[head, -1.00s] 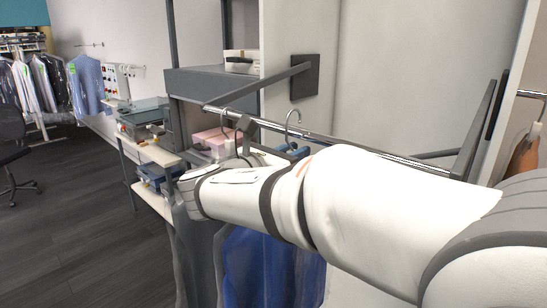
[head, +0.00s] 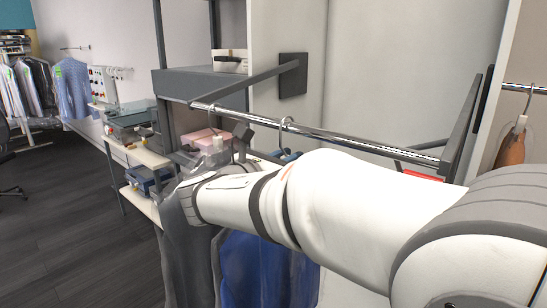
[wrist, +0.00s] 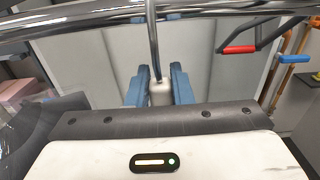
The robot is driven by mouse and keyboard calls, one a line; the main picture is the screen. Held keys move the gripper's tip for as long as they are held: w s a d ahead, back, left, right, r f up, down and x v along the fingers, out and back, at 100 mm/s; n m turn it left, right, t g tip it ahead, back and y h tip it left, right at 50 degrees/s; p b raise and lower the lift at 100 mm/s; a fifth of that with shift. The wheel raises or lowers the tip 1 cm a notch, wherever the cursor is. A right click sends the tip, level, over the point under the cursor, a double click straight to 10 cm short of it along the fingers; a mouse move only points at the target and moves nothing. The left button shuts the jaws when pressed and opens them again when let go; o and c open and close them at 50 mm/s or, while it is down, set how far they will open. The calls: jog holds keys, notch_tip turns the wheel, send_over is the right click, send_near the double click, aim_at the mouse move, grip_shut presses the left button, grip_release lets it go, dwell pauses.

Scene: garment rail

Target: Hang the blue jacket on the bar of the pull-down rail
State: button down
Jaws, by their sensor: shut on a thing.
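The blue jacket (head: 262,268) hangs below my arm in the head view, its upper part hidden by the arm. Its hanger hook (head: 287,123) shows at the bar (head: 340,139) of the pull-down rail, its curve just above the bar. In the wrist view the hook's shank (wrist: 152,45) crosses the bar (wrist: 215,11); the hook's top is cut off, so I cannot tell whether it rests there. My gripper (wrist: 160,88) is shut on the hanger's pale neck (wrist: 160,94), just below the bar. Its blue fingertips partly show in the head view (head: 288,155).
A grey garment (head: 186,245) hangs at the bar's left end, close beside the blue jacket. The bar right of the hook looks clear. Rail arms (head: 250,82) flank the bar. A red-gripped part (wrist: 240,49) lies beyond it. A shelf with boxes (head: 207,140) stands left.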

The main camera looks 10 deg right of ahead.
jog(key=shift+r, duration=0.1)
jog(key=c, duration=1.2)
grip_release()
